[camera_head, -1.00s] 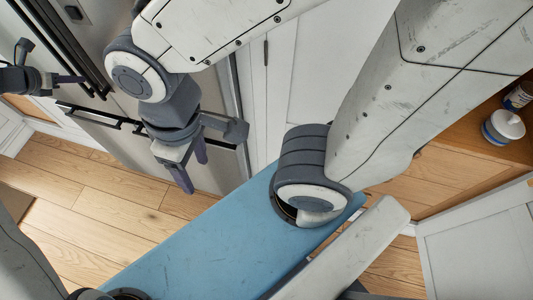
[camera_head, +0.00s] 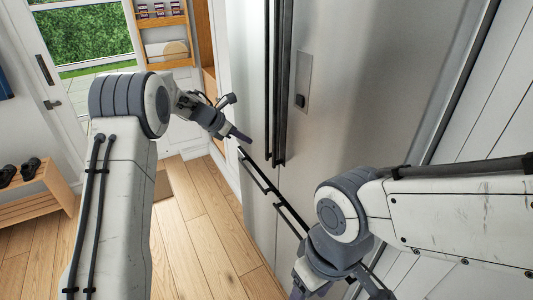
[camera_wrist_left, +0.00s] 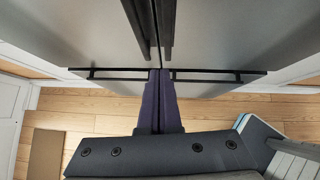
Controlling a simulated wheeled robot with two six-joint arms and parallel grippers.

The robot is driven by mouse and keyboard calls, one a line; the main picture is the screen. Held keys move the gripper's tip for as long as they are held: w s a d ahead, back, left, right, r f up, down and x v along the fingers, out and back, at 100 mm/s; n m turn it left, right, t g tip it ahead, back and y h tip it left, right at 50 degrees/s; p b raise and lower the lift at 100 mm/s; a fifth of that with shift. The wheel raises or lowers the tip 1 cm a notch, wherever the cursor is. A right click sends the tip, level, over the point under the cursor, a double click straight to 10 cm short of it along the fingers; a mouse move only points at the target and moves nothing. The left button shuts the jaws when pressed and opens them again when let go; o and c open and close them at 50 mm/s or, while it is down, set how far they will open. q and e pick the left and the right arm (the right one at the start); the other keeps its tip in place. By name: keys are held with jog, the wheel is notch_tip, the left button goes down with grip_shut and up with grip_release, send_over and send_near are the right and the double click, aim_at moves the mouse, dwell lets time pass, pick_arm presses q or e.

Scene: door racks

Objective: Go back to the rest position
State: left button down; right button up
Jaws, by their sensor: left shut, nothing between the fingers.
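My left gripper (camera_head: 246,139) hangs in front of the steel refrigerator (camera_head: 345,90) in the head view, left of its long vertical door handles (camera_head: 279,80). In the left wrist view its two purple fingers (camera_wrist_left: 158,76) are pressed together with nothing between them. They overlap the gap between the horizontal drawer handles (camera_wrist_left: 215,73) in that picture; I cannot tell whether they touch. My right gripper (camera_head: 338,293) is at the bottom edge of the head view, near the refrigerator front. Its fingertips are cut off by the frame.
A glazed door (camera_head: 85,60) and a wooden shelf (camera_head: 162,25) with small packs stand at the back left. A shoe rack (camera_head: 35,195) is at the left edge. Open wooden floor (camera_head: 200,230) lies left of the refrigerator. White panels (camera_head: 490,95) are on the right.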

pick_arm(q)
jog(key=s+d+r+n+t+y, duration=0.1)
jog(key=s+d+r+n+t, duration=0.2)
jog(key=d+r+n, duration=0.35)
jog(key=s+d+r+n+t+y, duration=0.1)
jog(key=s+d+r+n+t, duration=0.15)
jog(key=r+n, duration=0.65)
jog(key=s+f+n+g+y, duration=0.1)
jog(key=s+f+n+g, duration=0.2)
jog(key=s, duration=1.1)
jog(key=s+f+n+g+y, duration=0.1)
jog(key=s+f+n+g, duration=0.3)
jog(key=s+f+n, duration=0.3)
jog(key=s+f+n+g+y, duration=0.1)
jog(key=s+f+n+g, duration=0.3)
jog(key=s+n, duration=0.9)
jog(key=s+f, duration=0.1)
jog(key=s, duration=0.7)
jog(key=shift+s+a+y+b, duration=0.2)
jog(key=shift+y+b, duration=0.2)
